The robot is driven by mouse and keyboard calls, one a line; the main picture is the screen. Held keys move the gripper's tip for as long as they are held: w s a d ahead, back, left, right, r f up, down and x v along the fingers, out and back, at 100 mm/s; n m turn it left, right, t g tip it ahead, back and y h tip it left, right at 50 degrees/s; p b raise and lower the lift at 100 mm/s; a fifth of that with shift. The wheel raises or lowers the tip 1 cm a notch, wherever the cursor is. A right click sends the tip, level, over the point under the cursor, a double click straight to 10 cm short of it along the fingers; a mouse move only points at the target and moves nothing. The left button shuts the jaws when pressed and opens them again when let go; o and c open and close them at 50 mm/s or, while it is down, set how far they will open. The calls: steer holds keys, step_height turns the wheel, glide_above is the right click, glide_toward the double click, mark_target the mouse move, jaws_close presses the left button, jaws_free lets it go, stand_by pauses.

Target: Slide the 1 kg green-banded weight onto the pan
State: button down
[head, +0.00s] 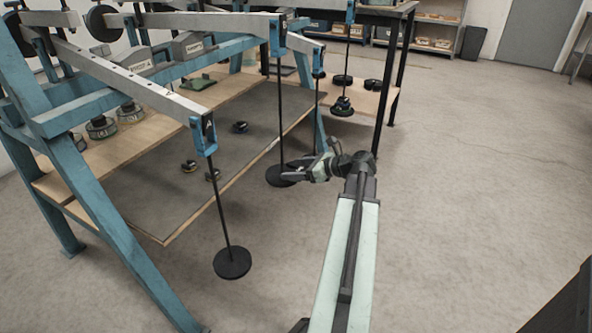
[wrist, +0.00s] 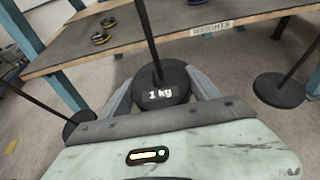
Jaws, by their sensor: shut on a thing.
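The weight (wrist: 160,94) shows in the wrist view as a dark piece with a white "1 kg" label, between my fingers. No green band can be made out. My gripper (head: 300,171) is shut on it, close to the foot of a thin black hanging rod (wrist: 147,40). A round black pan (head: 277,179) hangs at the foot of that rod in the head view, overlapping my fingertips. In the wrist view dark pan and dark weight run together, so I cannot tell whether they touch. The head view barely shows the weight.
A nearer black pan (head: 232,263) hangs at front left; another pan (head: 341,110) hangs farther back. Small weights (head: 188,166) lie on the grey shelf (head: 150,200), whose edge is labelled WEIGHTS. Blue frame legs (head: 100,210) stand left. Open floor (head: 470,170) lies right.

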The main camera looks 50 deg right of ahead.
mark_target(283, 167)
steer(key=shift+w, duration=0.15)
steer(key=shift+w+a, duration=0.2)
steer(key=shift+w, duration=0.4)
steer(key=shift+w+a, duration=0.15)
steer(key=shift+w, duration=0.4)
steer(key=shift+w+a, duration=0.2)
steer(key=shift+w, duration=0.85)
steer(key=shift+f+b, duration=0.4)
steer(key=shift+b, duration=0.05)
stand_by(0.6)
steer(key=shift+c, duration=0.4)
jaws_free()
